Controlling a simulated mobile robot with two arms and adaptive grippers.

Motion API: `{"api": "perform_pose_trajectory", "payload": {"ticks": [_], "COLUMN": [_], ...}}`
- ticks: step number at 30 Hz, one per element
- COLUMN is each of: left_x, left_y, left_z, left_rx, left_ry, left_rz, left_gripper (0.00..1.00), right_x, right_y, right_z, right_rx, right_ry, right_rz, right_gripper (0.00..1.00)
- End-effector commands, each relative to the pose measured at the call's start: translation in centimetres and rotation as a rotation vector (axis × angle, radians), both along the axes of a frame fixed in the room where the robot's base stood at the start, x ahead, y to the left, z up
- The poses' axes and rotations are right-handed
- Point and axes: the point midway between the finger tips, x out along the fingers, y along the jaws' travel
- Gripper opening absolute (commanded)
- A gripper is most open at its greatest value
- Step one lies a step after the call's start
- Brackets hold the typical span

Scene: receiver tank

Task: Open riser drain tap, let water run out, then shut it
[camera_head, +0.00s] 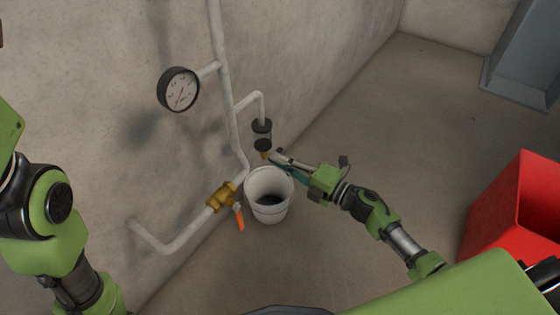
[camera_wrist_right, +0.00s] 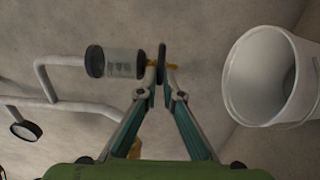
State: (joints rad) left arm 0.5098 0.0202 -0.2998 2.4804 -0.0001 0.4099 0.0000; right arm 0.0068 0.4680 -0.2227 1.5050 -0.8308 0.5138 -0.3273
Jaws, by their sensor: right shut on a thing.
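The drain tap is a small black round handle (camera_head: 263,145) with a brass spout (camera_head: 264,155), below a clear cylinder with black caps (camera_head: 262,126) on the riser's side branch. In the right wrist view the handle (camera_wrist_right: 162,60) shows edge-on. My right gripper (camera_head: 273,155) is shut on it; its fingertips (camera_wrist_right: 161,70) press from both sides. A white bucket (camera_head: 252,190) stands on the floor beneath; it also shows in the wrist view (camera_wrist_right: 255,85). Its inside is dark, and I cannot tell whether it holds water. I see no stream. My left gripper is out of view.
A pressure gauge (camera_head: 179,89) sits on the white riser pipe (camera_head: 222,60). A brass valve (camera_head: 221,196) with an orange lever (camera_head: 239,219) is left of the bucket. A red box (camera_head: 520,215) stands at right. The floor between is clear.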

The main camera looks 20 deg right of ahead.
Motion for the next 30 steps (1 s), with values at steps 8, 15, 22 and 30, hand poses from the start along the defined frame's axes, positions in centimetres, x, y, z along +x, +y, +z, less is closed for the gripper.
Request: {"api": "perform_pose_trajectory", "payload": {"ticks": [8,15,22,30], "left_x": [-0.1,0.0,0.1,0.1], "left_y": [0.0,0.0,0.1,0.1], "left_z": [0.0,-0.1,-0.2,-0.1], "left_rx": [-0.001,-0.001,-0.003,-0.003], "left_ry": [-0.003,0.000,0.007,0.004], "left_rz": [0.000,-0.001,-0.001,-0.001], "left_gripper": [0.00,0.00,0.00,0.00], "right_x": [-0.1,-0.1,-0.1,-2.4], "right_y": [0.1,0.0,0.0,-1.8], "right_z": [-0.1,-0.1,-0.1,-0.2], "right_rx": [-0.005,-0.004,-0.003,-0.005], "right_ry": [-0.001,-0.001,-0.001,0.004], "right_rz": [0.002,0.001,0.001,0.000], "right_gripper": [0.00,0.24,0.24,0.24]}}
